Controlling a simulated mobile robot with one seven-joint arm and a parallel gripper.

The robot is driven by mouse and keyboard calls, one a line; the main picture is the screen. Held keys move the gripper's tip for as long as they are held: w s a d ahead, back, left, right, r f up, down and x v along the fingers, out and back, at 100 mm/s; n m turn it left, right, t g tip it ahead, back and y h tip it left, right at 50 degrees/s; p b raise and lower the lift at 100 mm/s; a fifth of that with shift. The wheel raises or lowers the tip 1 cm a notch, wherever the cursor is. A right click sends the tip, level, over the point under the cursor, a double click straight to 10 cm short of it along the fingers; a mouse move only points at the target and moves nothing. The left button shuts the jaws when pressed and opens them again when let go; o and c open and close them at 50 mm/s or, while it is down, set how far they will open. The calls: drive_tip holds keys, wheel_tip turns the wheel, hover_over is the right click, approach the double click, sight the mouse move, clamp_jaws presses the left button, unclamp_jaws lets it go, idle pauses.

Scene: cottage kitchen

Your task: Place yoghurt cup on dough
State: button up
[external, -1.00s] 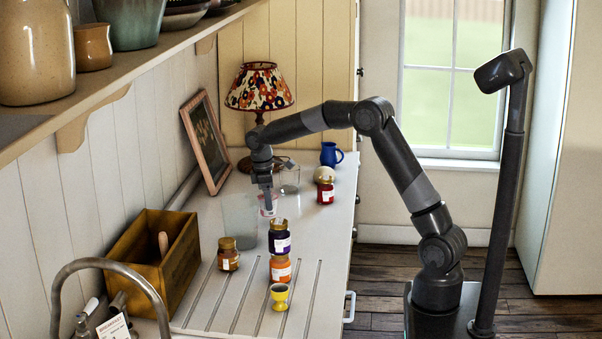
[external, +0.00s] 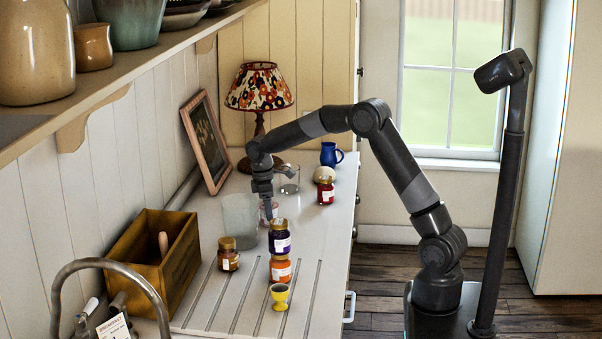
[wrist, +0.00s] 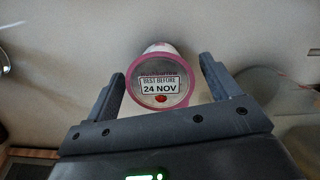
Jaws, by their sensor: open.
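The yoghurt cup (wrist: 160,85) has a pink rim and a lid printed "BEST BEFORE 24 NOV". In the wrist view it sits between my two fingers, with a gap visible on either side. In the external view the cup (external: 274,208) is on the counter, partly hidden by my gripper (external: 268,212). My gripper is open and points down at the cup. A pale rounded lump (external: 324,173), which looks like the dough, lies farther back on the counter, partly behind a red jar (external: 326,191).
A clear tumbler (external: 240,222) stands close left of my gripper. Purple (external: 279,238) and orange (external: 281,269) jars stand in front, with a yellow egg cup (external: 279,297). A glass (external: 289,180) and blue jug (external: 331,155) stand behind. The counter's right side is mostly clear.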

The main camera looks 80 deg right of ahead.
drive_tip(key=shift+r, duration=0.1)
wheel_tip(320, 180, up, 11)
drive_tip(key=w, duration=0.1)
drive_tip(key=s+a+r+t, duration=0.1)
drive_tip(key=s+a+r, duration=0.4)
drive_tip(key=a+r, duration=0.3)
drive_tip(key=s+a+r+t+h, duration=0.1)
drive_tip(key=s+a+r+t, duration=0.1)
drive_tip(key=s+a, duration=0.7)
drive_tip(key=s+a+f+t, duration=0.1)
drive_tip(key=s+a+f, duration=0.1)
drive_tip(key=s, duration=0.4)
drive_tip(key=s+a+f+m+t, duration=0.1)
drive_tip(key=s+a+f, duration=0.1)
drive_tip(key=s+a, duration=0.3)
drive_tip(key=s+a+f+m+t+y, duration=0.1)
drive_tip(key=s+a+f+t, duration=0.1)
drive_tip(key=s, duration=0.4)
drive_tip(key=shift+s+a+f, duration=0.25)
drive_tip(key=shift+s+a, duration=0.05)
drive_tip(key=shift+a, duration=0.35)
drive_tip(key=shift+w, duration=0.1)
